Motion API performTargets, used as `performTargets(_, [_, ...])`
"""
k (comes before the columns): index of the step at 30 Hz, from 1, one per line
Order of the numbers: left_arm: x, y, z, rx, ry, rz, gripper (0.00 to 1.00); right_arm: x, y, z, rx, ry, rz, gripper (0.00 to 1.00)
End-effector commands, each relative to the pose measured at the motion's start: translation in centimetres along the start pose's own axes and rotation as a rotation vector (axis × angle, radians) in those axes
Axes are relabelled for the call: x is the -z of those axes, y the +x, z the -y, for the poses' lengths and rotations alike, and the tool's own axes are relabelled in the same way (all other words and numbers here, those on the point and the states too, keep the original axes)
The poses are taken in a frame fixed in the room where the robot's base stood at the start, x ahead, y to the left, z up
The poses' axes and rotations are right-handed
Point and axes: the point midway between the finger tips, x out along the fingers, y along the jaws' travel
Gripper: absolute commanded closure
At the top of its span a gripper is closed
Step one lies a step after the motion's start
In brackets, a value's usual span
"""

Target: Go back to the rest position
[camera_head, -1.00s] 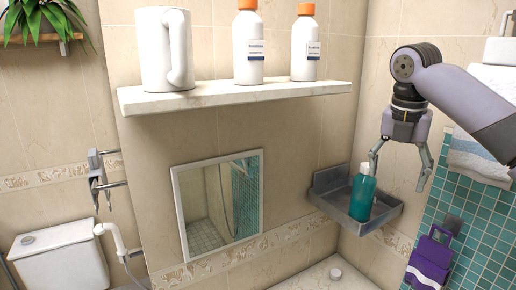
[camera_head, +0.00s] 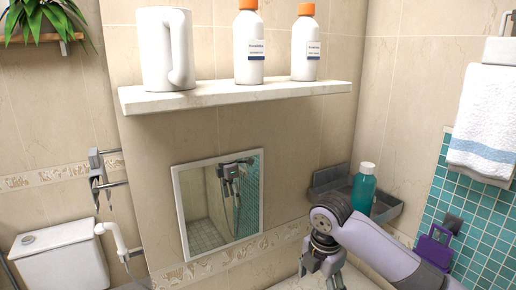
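My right gripper (camera_head: 322,273) is low in the picture, in front of the wall below the mirror and left of the teal bottle. It points down and the bottom edge cuts off its fingertips, so its opening cannot be told. It is apart from the teal bottle (camera_head: 363,192), which stands upright with a white cap on the grey corner shelf (camera_head: 388,207). My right forearm hides the shelf's lower front. My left gripper is not in view.
A stone ledge (camera_head: 240,94) above holds a white mug (camera_head: 165,52) and two white bottles with orange caps. A towel (camera_head: 485,125) hangs at right, above a purple item (camera_head: 434,248). A toilet tank (camera_head: 60,260) is at lower left.

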Motion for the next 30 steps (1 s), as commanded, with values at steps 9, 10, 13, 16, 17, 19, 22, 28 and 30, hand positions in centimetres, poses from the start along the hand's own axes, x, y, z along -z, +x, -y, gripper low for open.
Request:
performTargets(9, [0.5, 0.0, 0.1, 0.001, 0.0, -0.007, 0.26, 11.0, 9.1, 4.6, -0.12, 0.466, -0.185, 0.29])
performTargets(10, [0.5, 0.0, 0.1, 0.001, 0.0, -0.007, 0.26, 11.8, 9.6, 5.3, -0.127, 0.523, -0.202, 0.29])
performTargets(13, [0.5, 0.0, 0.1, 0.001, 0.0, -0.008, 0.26, 13.6, 11.0, 7.6, -0.148, 0.728, -0.251, 0.29])
performTargets(16, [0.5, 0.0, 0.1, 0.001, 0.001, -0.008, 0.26, 14.8, 12.1, 10.3, -0.159, 0.953, -0.286, 0.29])
performTargets(17, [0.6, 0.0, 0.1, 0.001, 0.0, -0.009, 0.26, 15.1, 12.4, 11.3, -0.16, 1.023, -0.292, 0.29])
performTargets(19, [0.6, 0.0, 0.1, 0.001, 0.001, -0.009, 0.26, 15.3, 12.9, 13.7, -0.163, 1.19, -0.299, 0.29])
performTargets(22, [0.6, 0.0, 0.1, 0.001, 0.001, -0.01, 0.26, 15.2, 13.4, 16.9, -0.166, 1.399, -0.288, 0.29])
performTargets(28, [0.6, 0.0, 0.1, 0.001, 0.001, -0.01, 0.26, 14.6, 13.6, 22.2, -0.173, 1.687, -0.237, 0.29])
performTargets(30, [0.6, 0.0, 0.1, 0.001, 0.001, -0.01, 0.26, 14.4, 13.6, 23.9, -0.175, 1.765, -0.214, 0.29])
